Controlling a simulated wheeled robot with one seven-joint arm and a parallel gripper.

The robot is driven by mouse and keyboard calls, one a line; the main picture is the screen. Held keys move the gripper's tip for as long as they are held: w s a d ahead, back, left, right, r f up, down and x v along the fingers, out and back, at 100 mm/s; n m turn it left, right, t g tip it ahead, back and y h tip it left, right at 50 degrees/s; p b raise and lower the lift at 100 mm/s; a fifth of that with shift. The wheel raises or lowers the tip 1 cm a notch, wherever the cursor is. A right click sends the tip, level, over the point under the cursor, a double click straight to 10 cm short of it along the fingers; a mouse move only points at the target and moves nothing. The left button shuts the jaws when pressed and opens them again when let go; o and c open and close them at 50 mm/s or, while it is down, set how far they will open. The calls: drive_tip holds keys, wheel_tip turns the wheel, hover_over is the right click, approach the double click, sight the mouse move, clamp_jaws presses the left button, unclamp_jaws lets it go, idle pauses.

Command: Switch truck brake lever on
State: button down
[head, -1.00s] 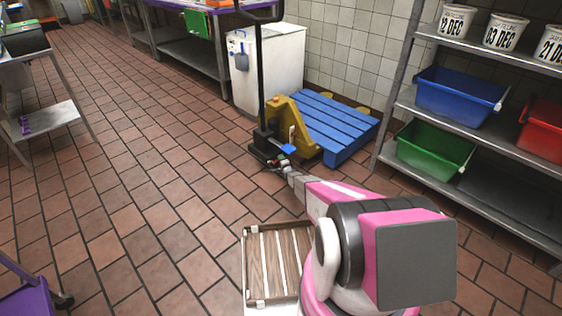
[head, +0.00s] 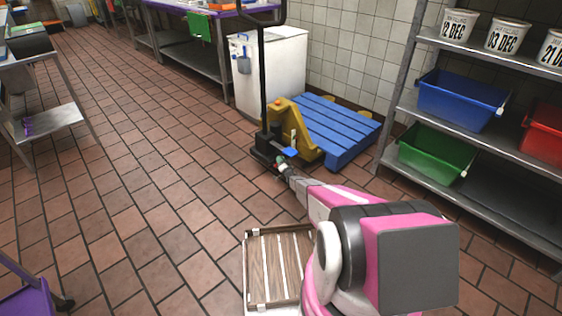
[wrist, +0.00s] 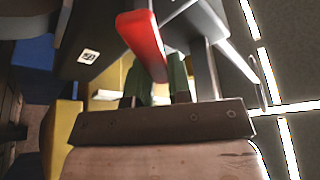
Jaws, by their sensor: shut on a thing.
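The pallet truck stands on the tiled floor in the head view, with a yellow body (head: 285,118) and an upright black handle (head: 263,75). In the wrist view a red lever (wrist: 143,45) slopes down toward my gripper (wrist: 157,90), its lower end between the green-sided fingers. My gripper (head: 281,165) is at the truck's low front base in the head view, shut on what appears to be the red lever. The exact contact is partly hidden. The yellow body also fills part of the wrist view (wrist: 60,135).
A blue pallet (head: 335,128) lies behind the truck by the wall. A white cabinet (head: 275,70) stands behind the handle. A metal shelf (head: 440,105) with bins is on the right. A wooden-slatted tray (head: 257,270) is near me.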

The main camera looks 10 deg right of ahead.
drive_tip(key=shift+s+a+n+y, duration=0.2)
drive_tip(key=shift+n+y, duration=0.2)
drive_tip(key=shift+n, duration=0.3)
drive_tip(key=shift+r, duration=0.1)
drive_tip(key=c, duration=1)
unclamp_jaws()
drive_tip(key=shift+c, duration=0.2)
